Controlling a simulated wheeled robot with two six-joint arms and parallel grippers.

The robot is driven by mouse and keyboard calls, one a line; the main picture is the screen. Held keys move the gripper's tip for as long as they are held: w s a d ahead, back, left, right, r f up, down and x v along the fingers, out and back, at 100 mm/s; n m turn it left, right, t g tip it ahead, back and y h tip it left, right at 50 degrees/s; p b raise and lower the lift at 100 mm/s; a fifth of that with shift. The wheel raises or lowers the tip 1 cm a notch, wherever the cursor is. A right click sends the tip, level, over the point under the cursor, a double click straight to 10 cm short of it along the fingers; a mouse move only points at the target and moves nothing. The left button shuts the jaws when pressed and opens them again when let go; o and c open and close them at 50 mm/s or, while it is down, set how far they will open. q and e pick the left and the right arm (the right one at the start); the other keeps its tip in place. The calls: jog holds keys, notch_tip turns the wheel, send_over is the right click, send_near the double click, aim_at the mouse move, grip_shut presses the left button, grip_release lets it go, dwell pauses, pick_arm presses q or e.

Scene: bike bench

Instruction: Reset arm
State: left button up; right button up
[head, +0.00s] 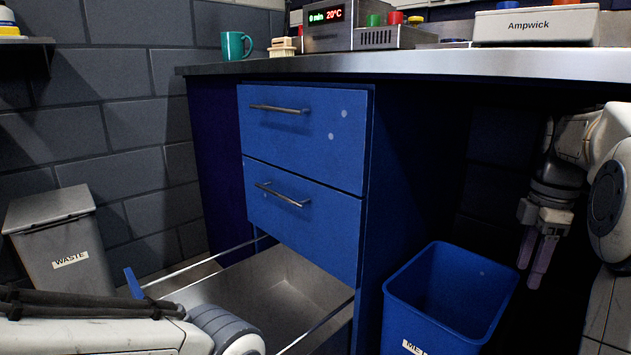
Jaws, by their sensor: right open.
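My right gripper (539,262) hangs at the right side of the head view with its fingers pointing down. It is open and holds nothing, to the right of the blue bin (400,300) and above its rim level at the wrist. My right arm comes in from the right edge. My left arm lies across the lower left corner, in front of the open bottom drawer (270,285). My left gripper does not show.
The bottom drawer is pulled out and looks empty; two blue drawers (300,135) above it are shut. A grey waste bin (62,250) stands by the left wall. The steel worktop (450,64) carries a teal mug (235,46), a display unit and an Ampwick box (535,26).

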jog(key=s+a+f+m, duration=0.2)
jog(key=a+f, duration=0.1)
jog(key=a, duration=1)
jog(key=s+a+f+m, duration=0.1)
jog(key=s+a+f, duration=0.15)
jog(key=a, duration=1.05)
jog(key=s+a+f+m, duration=0.1)
jog(key=s+a+f, duration=0.15)
jog(key=s, duration=0.25)
jog(key=s+a+f+m+y, duration=0.1)
jog(key=s+a+f, duration=0.1)
jog(key=s+a, duration=0.3)
jog(key=s+a+f+m, duration=0.2)
jog(key=s+f, duration=0.1)
jog(key=s, duration=0.3)
notch_tip(320, 180, up, 58)
jog(key=p, duration=5.8)
jog(key=shift+w+f, duration=0.15)
jog(key=shift+f, duration=0.1)
